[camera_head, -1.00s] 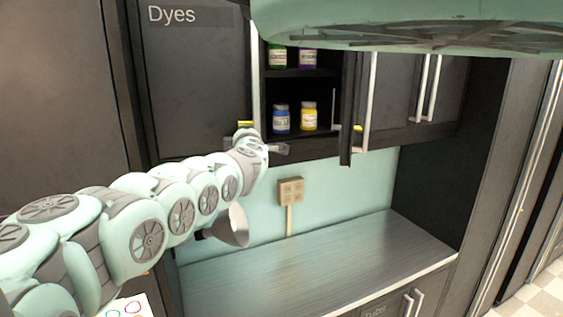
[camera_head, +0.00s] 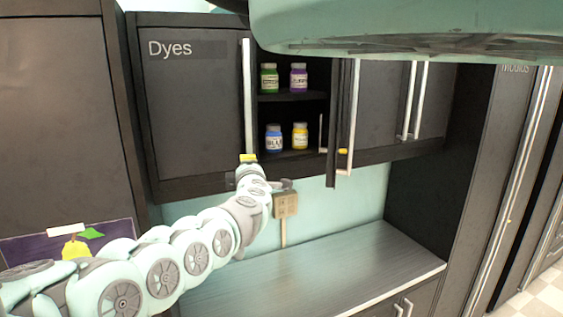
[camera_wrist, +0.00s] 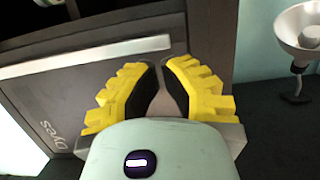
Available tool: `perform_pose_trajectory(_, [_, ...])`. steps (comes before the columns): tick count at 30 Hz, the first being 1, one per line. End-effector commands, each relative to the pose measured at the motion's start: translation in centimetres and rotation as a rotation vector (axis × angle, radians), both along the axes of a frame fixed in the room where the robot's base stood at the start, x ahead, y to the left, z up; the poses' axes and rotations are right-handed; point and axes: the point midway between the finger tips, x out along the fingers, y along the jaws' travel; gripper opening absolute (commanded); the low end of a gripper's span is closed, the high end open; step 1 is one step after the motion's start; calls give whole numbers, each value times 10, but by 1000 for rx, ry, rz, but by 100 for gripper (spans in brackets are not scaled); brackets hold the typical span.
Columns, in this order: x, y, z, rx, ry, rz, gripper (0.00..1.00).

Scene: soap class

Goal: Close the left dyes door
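The left dyes door (camera_head: 190,105), dark grey with the label Dyes, appears shut or nearly shut in the head view. Its upright light handle (camera_head: 247,95) runs along its right edge. My gripper (camera_head: 247,157) is at the lower end of this handle; contact is unclear. In the wrist view, the yellow fingers of my gripper (camera_wrist: 160,64) have dark pads and a narrow gap at the tips. Nothing is visible between them. The door handle also shows in the wrist view (camera_wrist: 85,56), beyond the fingers and to their left.
The right dyes door (camera_head: 345,125) stands open towards me. Several jars, including a blue one (camera_head: 274,139) and a yellow one (camera_head: 300,137), stand on shelves between the doors. The worktop (camera_head: 330,268) below is bare. A socket (camera_head: 285,205) is on the wall.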

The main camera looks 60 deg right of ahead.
Motion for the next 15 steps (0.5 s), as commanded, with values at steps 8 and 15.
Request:
perform_pose_trajectory(8, [-21, 14, 1, -3, 6, 3, 0])
perform_pose_trajectory(15, [-36, 22, 3, -8, 6, 1, 0])
